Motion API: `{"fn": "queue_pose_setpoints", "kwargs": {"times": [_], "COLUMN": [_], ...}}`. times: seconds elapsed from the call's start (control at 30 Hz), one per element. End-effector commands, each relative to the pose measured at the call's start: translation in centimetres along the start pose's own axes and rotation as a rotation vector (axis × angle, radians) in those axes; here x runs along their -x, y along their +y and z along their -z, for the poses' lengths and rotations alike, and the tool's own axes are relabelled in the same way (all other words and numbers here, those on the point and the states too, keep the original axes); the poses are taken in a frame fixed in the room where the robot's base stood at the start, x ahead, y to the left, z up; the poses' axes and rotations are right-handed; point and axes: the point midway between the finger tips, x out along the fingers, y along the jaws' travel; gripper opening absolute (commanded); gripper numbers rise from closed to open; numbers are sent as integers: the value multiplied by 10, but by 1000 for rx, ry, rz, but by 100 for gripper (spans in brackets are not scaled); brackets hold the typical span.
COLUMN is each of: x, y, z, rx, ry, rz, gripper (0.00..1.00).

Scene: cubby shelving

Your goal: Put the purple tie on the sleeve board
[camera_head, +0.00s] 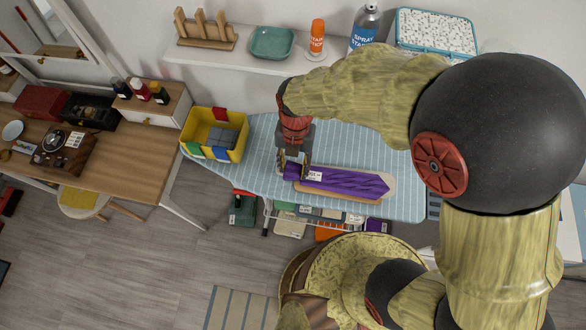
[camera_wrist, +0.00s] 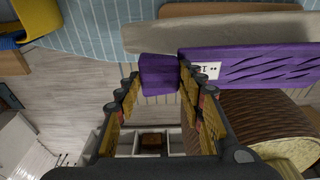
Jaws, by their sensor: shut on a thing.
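The purple tie (camera_head: 345,183) is a long folded strip with a ribbed pattern and a white label near its left end. It also shows in the wrist view (camera_wrist: 265,66). My gripper (camera_head: 294,172) is shut on the tie's left end, whose purple block (camera_wrist: 159,75) sits between the fingertips. The pale wooden sleeve board (camera_head: 340,195) lies on the striped ironing board, and the tie overlaps it in the head view. In the wrist view the sleeve board (camera_wrist: 190,35) shows beyond the tie. I cannot tell whether the tie touches it.
The blue striped ironing board (camera_head: 255,178) carries a yellow bin (camera_head: 211,117) with cloths at left. A wall shelf behind holds a green dish (camera_head: 272,43), an orange stain stick (camera_head: 317,38) and a spray can (camera_head: 364,25). A wooden desk (camera_head: 110,172) stands left.

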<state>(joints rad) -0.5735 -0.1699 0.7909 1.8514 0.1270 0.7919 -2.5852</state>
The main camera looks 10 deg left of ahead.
Motion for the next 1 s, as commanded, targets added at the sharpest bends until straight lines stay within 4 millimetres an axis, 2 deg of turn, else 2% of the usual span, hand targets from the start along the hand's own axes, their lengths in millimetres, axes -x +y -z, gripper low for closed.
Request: {"fn": "queue_pose_setpoints", "kwargs": {"times": [0.27,0.63,0.67,1.0], "x": [-33,-37,-37,-36], "y": [2,2,2,2], "z": [-7,-8,-8,-8], "rx": [-1,-1,-1,-1], "ry": [2,1,1,1], "rz": [1,0,0,0], "gripper": [13,13,40,57]}}
